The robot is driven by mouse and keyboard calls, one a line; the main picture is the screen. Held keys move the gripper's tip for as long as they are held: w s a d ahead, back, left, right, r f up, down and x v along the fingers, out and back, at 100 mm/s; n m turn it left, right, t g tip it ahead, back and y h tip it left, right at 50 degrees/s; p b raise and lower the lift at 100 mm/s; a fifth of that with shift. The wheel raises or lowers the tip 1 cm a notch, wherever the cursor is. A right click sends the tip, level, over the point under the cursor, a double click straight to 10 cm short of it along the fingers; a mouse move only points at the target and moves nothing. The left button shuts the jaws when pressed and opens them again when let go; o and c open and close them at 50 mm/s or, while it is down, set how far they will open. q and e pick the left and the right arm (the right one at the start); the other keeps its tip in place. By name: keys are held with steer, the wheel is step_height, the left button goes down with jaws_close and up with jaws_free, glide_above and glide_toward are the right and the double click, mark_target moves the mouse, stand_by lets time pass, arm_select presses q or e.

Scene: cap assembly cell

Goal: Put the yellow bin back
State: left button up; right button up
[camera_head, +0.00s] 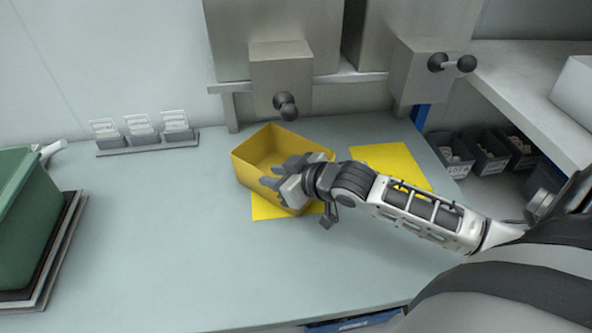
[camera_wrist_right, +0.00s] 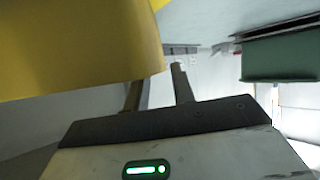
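The yellow bin (camera_head: 252,171) is open-topped and looks empty where I can see inside. It stands on or just above a yellow mat (camera_head: 264,208) in the middle of the table; I cannot tell if it touches. My right gripper (camera_head: 268,177) is at the bin's near side, by the rim. In the right wrist view the bin (camera_wrist_right: 80,45) fills the upper left and hides part of one finger. The two fingers (camera_wrist_right: 158,90) stand apart with background between them. My left gripper is out of view.
A second yellow mat (camera_head: 392,160) lies bare to the right, partly behind my arm. Metal housings with black knobs (camera_head: 286,106) overhang the back. A green bin (camera_head: 25,215) stands at left. Small dark bins (camera_head: 487,153) sit at right. The table (camera_head: 160,240) is clear at front left.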

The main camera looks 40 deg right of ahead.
arm_select(q)
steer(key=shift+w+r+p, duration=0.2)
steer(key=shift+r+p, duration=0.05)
steer(key=shift+p, duration=0.1)
arm_select(e)
steer(key=v, duration=1)
steer(key=shift+s+r, duration=0.25)
steer(key=shift+s, duration=0.05)
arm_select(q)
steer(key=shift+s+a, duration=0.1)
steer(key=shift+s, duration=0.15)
